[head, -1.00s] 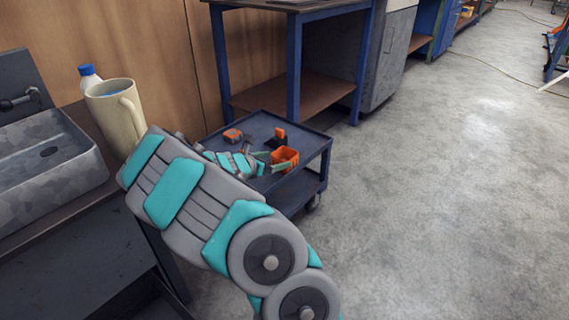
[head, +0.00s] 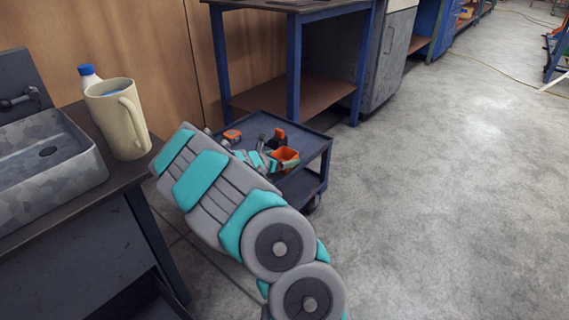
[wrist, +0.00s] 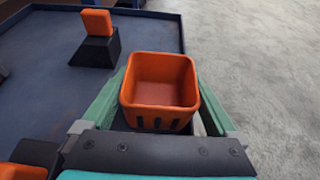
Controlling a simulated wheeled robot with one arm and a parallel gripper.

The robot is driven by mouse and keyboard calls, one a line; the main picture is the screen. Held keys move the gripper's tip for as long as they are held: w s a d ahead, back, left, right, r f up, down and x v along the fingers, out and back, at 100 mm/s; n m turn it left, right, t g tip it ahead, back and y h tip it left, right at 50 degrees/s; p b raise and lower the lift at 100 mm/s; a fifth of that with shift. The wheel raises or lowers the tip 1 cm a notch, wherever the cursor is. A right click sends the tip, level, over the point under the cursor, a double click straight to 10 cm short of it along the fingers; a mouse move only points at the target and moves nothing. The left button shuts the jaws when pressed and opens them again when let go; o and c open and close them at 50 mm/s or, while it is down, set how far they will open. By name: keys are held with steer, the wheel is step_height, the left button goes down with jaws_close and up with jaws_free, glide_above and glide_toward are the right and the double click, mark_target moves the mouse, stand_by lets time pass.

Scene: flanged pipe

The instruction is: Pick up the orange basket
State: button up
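The orange basket (wrist: 160,80) is an open-topped square box with slots in its front wall. In the wrist view it sits between the two green fingers of my gripper (wrist: 160,98), near the edge of the dark cart. The fingers are spread on either side of it, and I cannot tell whether they touch it. In the head view the basket (head: 286,154) shows at the cart's right side, with my gripper (head: 283,164) right at it and partly covering it. The basket looks empty and upright.
The dark blue cart (wrist: 45,60) also holds an orange-topped black block (wrist: 96,36) and another orange and black item (wrist: 28,165). In the head view, a sink (head: 45,165), a beige mug (head: 120,120) and a bottle (head: 89,77) stand left of my arm. The floor right of the cart is clear.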

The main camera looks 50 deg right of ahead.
steer(key=c, duration=0.7)
steer(key=shift+r, duration=0.1)
